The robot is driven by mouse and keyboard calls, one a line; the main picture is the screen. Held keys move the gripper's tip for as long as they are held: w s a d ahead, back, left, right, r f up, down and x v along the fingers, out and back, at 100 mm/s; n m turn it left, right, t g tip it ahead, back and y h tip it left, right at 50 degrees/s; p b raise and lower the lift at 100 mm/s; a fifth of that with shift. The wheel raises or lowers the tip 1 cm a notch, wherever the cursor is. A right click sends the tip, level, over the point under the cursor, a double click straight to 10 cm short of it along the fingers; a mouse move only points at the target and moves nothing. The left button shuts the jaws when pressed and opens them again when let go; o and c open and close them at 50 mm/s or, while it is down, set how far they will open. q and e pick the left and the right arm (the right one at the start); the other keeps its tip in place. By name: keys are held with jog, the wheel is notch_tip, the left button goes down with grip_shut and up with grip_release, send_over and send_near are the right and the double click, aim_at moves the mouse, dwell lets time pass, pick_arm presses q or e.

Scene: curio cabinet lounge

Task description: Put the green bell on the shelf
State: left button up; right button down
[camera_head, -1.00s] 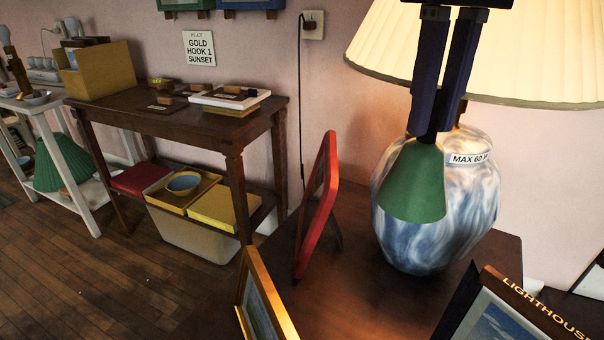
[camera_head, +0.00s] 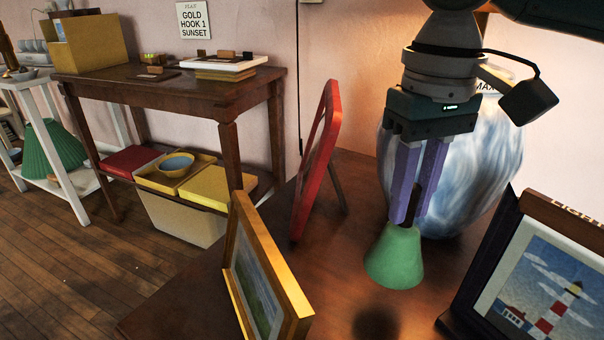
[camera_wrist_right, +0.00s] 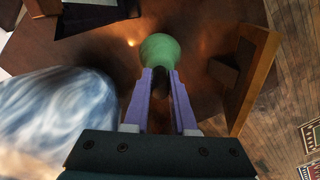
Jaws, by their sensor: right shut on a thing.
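The green bell (camera_head: 395,258) hangs mouth down from my right gripper (camera_head: 407,218), whose purple fingers are shut on its dark handle. A dark round shadow lies apart from the bell on the brown tabletop, so the bell appears held above it. In the right wrist view the bell (camera_wrist_right: 158,50) shows beyond the fingertips (camera_wrist_right: 161,75). At the left, a dark wooden side table (camera_head: 160,95) has a lower shelf with things on it, and a white stand (camera_head: 85,182) also has a lower shelf. I cannot tell which is the task's shelf. My left gripper is out of view.
A blue-white lamp base (camera_head: 490,165) stands behind my right gripper. A red frame (camera_head: 325,150), a gold picture frame (camera_head: 240,250) and a lighthouse picture (camera_head: 540,290) stand around the bell. A yellow tray (camera_head: 150,178) with a blue bowl fills part of the side table's lower shelf.

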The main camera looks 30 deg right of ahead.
aim_at(398, 248)
notch_tip(398, 248, down, 3)
jog(key=shift+r+b, duration=0.1)
jog(key=shift+b, duration=0.25)
notch_tip(398, 248, down, 5)
jog(key=b, duration=0.2)
jog(key=shift+b, duration=0.3)
jog(key=c, duration=0.7)
grip_release()
jog(key=shift+c, duration=0.2)
